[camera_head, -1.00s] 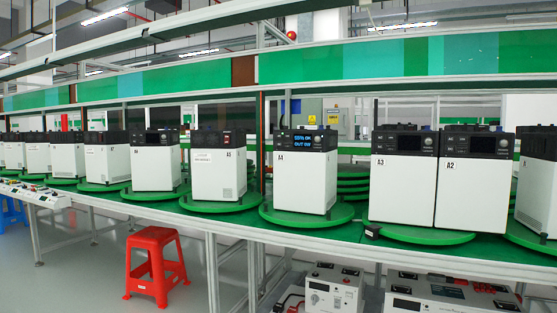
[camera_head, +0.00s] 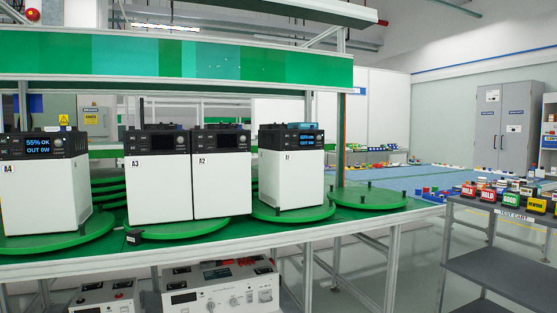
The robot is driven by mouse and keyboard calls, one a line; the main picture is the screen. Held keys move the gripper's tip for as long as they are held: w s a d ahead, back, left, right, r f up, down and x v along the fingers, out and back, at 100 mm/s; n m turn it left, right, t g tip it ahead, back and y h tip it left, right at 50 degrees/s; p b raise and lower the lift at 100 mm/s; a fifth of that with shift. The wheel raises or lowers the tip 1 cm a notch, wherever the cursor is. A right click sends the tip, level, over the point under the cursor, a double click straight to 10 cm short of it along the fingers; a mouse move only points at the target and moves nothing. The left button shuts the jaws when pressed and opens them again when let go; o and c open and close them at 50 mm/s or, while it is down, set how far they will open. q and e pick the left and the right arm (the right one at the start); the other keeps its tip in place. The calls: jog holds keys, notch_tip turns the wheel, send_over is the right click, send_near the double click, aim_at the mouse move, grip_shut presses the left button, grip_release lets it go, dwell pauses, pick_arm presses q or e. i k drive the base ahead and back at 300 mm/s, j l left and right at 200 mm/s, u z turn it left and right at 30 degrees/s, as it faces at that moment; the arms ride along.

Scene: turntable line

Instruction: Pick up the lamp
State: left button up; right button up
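I cannot make out a lamp for certain in the head view. A grey cart (camera_head: 500,271) labelled TEST CART stands at the right. Its top holds several small coloured items, including red blocks (camera_head: 488,194), a green block (camera_head: 510,199) and a yellow block (camera_head: 537,205). They are too small to tell whether one is a lamp. Neither of my grippers is in view.
A long green bench (camera_head: 270,235) carries white-and-black units on green turntables, including A4 (camera_head: 45,190), A3 (camera_head: 158,190) and A2 (camera_head: 221,185). An empty turntable (camera_head: 368,197) is at its right end. Grey cabinets (camera_head: 503,122) stand at the back right.

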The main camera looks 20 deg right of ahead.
aim_at(482, 181)
jog(key=z, duration=1.95)
